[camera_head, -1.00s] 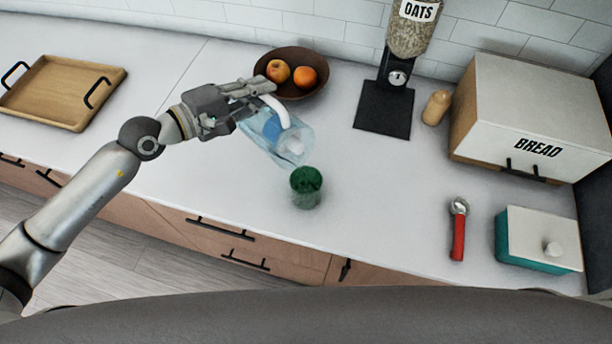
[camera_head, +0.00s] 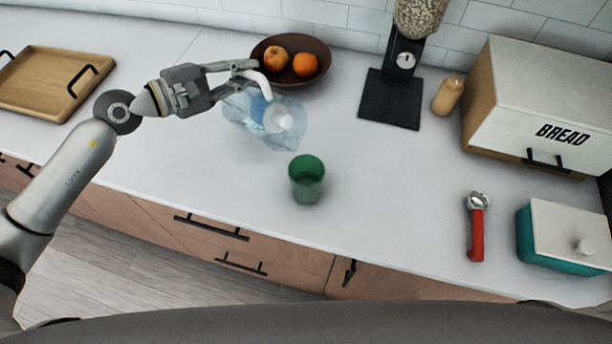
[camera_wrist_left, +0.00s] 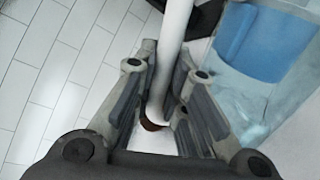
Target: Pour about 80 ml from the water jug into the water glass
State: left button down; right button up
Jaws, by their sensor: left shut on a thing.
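The water jug (camera_head: 246,112) is clear and bluish with a white handle (camera_head: 262,84). My left gripper (camera_head: 250,72) is shut on that handle. The jug looks tilted and is up and left of the glass in the head view, apart from it. In the left wrist view the handle (camera_wrist_left: 172,45) runs between the fingers, and the jug's clear wall (camera_wrist_left: 285,95) with a blue area inside fills the right side. The green water glass (camera_head: 306,182) stands upright on the counter. I cannot tell its water level. My right gripper is out of view.
A fruit bowl (camera_head: 318,76) stands close behind the jug. An oats dispenser (camera_head: 390,98), a bread box (camera_head: 530,110), a red-handled tool (camera_head: 477,235) and a teal box (camera_head: 540,245) are to the right. A wooden tray (camera_head: 40,85) is at left. Counter around the glass is clear.

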pick_arm(q)
jog(key=shift+b, duration=0.7)
jog(key=shift+a+f, duration=0.1)
jog(key=shift+f, duration=0.15)
jog(key=shift+w+n+b, duration=0.2)
jog(key=shift+n+b, duration=0.1)
jog(key=shift+b, duration=0.05)
jog(key=shift+s, duration=0.1)
dwell(0.8)
